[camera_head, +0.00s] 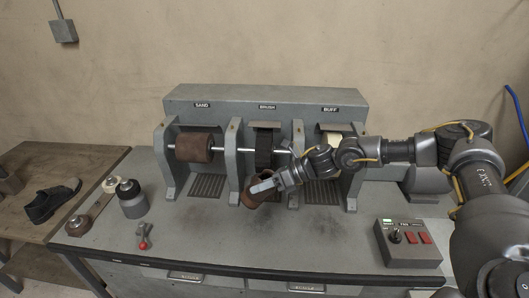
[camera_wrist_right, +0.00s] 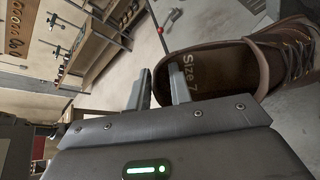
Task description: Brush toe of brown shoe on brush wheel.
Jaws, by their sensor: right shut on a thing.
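The brown shoe (camera_head: 246,199) is held in front of the middle station of the machine, just below the black brush wheel (camera_head: 264,150). My right gripper (camera_head: 260,187) is shut on the shoe. In the right wrist view my gripper (camera_wrist_right: 160,84) pinches the collar of the brown shoe (camera_wrist_right: 220,66), with one finger inside the opening and one outside; "Size 7" shows on the insole and laces at the right. The toe is mostly hidden, and I cannot tell whether it touches the brush wheel. My left gripper is not in view.
A brown sanding roller (camera_head: 194,148) and a pale buff wheel (camera_head: 333,138) flank the brush, between grey upright supports. A switch box (camera_head: 408,243) stands at the front right.

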